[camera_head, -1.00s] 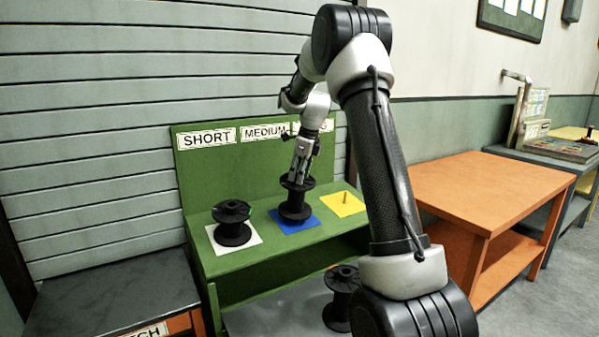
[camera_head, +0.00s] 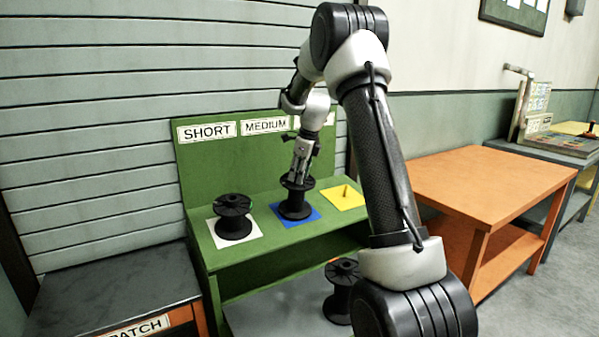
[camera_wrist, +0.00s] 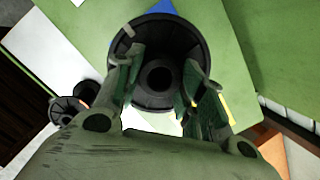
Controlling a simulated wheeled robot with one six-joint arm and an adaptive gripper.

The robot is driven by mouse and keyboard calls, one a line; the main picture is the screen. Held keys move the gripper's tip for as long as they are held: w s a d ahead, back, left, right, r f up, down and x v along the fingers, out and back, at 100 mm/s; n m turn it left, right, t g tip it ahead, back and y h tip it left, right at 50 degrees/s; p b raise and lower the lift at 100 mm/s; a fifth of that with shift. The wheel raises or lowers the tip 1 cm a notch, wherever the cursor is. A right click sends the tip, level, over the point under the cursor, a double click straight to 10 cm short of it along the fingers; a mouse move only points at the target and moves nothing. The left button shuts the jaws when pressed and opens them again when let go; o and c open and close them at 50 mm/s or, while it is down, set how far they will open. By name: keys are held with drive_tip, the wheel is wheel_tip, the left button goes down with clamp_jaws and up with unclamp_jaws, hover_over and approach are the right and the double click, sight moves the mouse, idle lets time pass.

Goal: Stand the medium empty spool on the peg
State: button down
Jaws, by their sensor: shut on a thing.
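The medium spool (camera_head: 296,205), black and empty, stands upright over the blue square (camera_head: 313,216) under the MEDIUM label. My gripper (camera_head: 297,180) points down and is shut on its upper part. In the wrist view the spool's round flange (camera_wrist: 180,40) and dark centre hole lie between the two fingers. The peg under this spool is hidden, and I cannot tell whether the spool's base touches the square. The yellow square (camera_head: 338,203) to the right carries a bare peg (camera_head: 345,190).
Another black spool (camera_head: 233,217) stands on the white square (camera_head: 214,236) at left. A further spool (camera_head: 341,290) is on the lower shelf. The green back panel (camera_head: 215,165) rises behind. An orange table (camera_head: 480,185) stands at right, a dark-topped bench (camera_head: 110,285) at left.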

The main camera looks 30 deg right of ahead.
drive_tip(key=shift+f, duration=0.15)
drive_tip(key=c, duration=0.8)
unclamp_jaws()
drive_tip(key=v, duration=1.2)
